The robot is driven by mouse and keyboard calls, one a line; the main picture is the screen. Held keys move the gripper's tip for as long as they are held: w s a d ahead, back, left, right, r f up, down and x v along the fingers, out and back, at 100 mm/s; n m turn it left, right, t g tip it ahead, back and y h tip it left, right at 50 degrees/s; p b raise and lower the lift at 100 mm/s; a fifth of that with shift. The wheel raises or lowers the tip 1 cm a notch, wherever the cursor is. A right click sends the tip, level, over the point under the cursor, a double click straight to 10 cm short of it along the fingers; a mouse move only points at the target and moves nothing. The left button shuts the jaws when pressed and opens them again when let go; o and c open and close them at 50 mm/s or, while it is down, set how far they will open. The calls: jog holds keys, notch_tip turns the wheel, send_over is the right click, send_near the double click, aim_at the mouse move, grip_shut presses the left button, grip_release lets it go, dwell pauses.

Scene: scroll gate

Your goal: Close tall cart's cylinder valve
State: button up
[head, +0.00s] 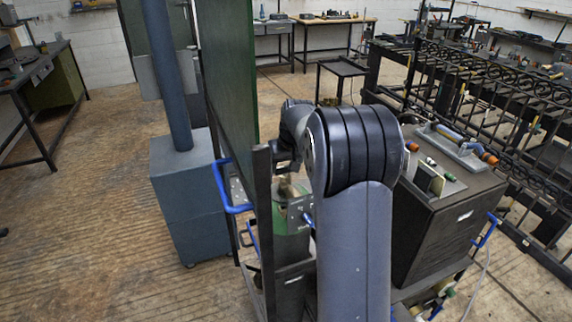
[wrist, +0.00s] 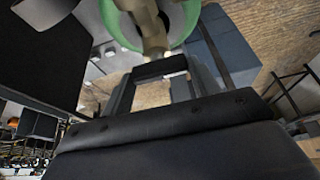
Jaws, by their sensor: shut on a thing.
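The tall cart has a dark frame (head: 263,215) and a high green panel (head: 228,70), left of my arm in the head view. A green gas cylinder (head: 290,243) stands in it, with a tan valve (head: 290,188) on top. In the wrist view the valve's pale body (wrist: 150,28) rises in front of the green rounded cylinder (wrist: 185,25). My gripper (wrist: 160,72) is shut on the valve's dark handle (wrist: 160,69), which lies across between the fingers.
A blue-grey box with a post (head: 190,190) stands just left of the cart. A dark cabinet (head: 440,225) with tools on top stands close to my arm's right. Black ornamental gate racks (head: 500,85) fill the right. The wooden floor at left (head: 80,230) is clear.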

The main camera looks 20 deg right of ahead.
jog(key=o, duration=1)
jog(key=b+v, duration=0.1)
jog(key=v, duration=0.9)
jog(key=shift+s+r, duration=0.25)
jog(key=shift+r, duration=0.1)
jog(key=p+x, duration=0.1)
jog(key=x, duration=0.9)
jog(key=shift+w+f, duration=0.3)
jog(key=shift+f, duration=0.15)
jog(key=shift+n, duration=0.6)
jog(key=shift+r, duration=0.1)
